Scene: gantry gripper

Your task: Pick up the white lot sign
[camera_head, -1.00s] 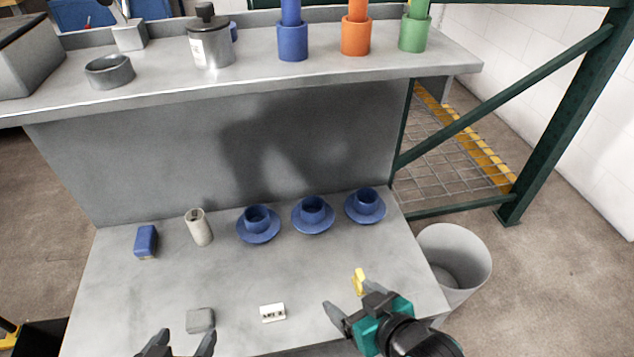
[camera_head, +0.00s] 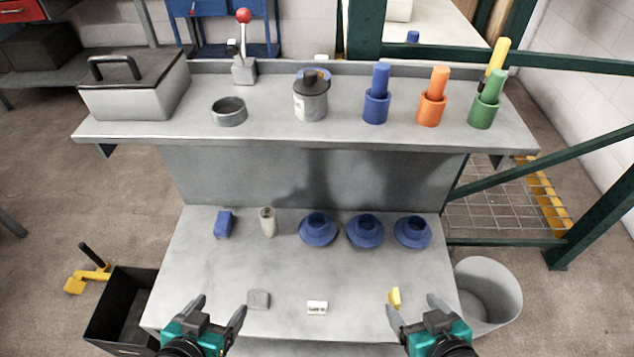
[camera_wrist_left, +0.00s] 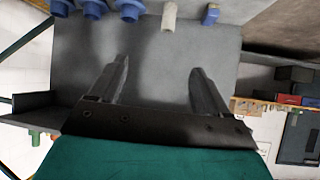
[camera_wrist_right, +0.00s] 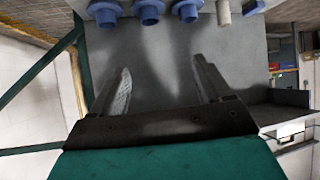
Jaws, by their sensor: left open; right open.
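The white lot sign (camera_head: 317,308) is a small white plate with dark lettering, lying near the front of the lower grey bench surface (camera_head: 290,270). My left gripper (camera_head: 217,309) is open and empty, to the left of the sign, with a grey block (camera_head: 259,299) between them. My right gripper (camera_head: 412,306) is open and empty, to the right of the sign, with a small yellow piece (camera_head: 395,297) by its left finger. Neither gripper touches the sign. The sign cannot be made out in either wrist view.
Several blue cups on saucers (camera_head: 318,230), a beige cylinder (camera_head: 268,222) and a blue block (camera_head: 223,224) stand farther back. A raised shelf (camera_head: 270,130) holds coloured holders and a lidded box (camera_head: 134,88). A grey bin (camera_head: 487,291) stands right, a black bin (camera_head: 122,308) left.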

